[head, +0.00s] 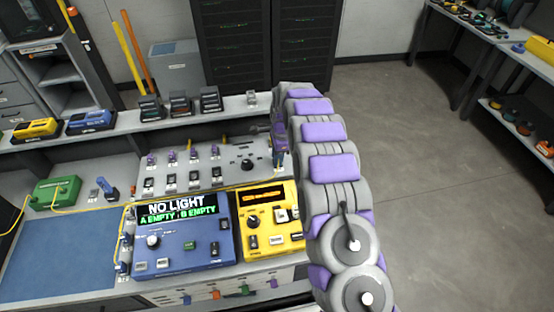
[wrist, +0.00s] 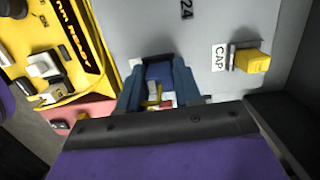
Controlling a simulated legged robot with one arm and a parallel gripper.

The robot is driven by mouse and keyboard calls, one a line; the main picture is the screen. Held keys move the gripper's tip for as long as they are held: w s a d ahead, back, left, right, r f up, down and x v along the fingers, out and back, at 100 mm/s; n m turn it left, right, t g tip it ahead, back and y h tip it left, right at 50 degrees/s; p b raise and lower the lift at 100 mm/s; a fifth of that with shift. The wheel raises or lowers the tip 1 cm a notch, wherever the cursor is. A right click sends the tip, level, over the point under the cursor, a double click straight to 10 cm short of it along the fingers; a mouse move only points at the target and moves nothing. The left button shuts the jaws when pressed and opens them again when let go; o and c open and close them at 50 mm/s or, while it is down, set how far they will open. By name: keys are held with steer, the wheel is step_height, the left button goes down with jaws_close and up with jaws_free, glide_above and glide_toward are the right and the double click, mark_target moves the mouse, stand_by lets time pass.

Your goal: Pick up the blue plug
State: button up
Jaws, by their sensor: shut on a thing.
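My gripper (wrist: 158,88) shows in the wrist view with its two blue-grey fingers closed around a dark blue block, the blue plug (wrist: 159,72). The plug sits between the fingers, close to the grey panel; I cannot tell whether it touches the panel. A small yellow piece and a red-and-white piece show just below it, between the fingers. In the head view my gripper (head: 279,150) is at the right end of the grey console, mostly hidden by my purple and grey arm. The plug cannot be made out clearly there.
A yellow plug labelled CAP (wrist: 250,61) sits on the grey panel right of my gripper. The yellow unit (head: 270,222) and blue unit (head: 182,240), reading "NO LIGHT", stand in front. A blue mat (head: 65,258) lies at left. Open floor (head: 430,170) is at right.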

steer(key=c, duration=0.3)
steer(key=shift+r, duration=0.1)
steer(key=shift+c, duration=0.2)
step_height(320, 180, up, 4)
steer(key=shift+f+p, duration=0.2)
steer(key=shift+p, duration=0.4)
steer(key=s+a+p, duration=0.1)
steer(key=s+a, duration=0.1)
steer(key=s, duration=0.5)
steer(key=s+a+r+p, duration=0.1)
steer(key=s+a, duration=0.1)
steer(key=s, duration=0.6)
steer(key=shift+s, duration=0.3)
steer(key=shift+r, duration=0.1)
steer(key=o, duration=0.4)
steer(key=c, duration=0.4)
steer(key=shift+d, duration=0.15)
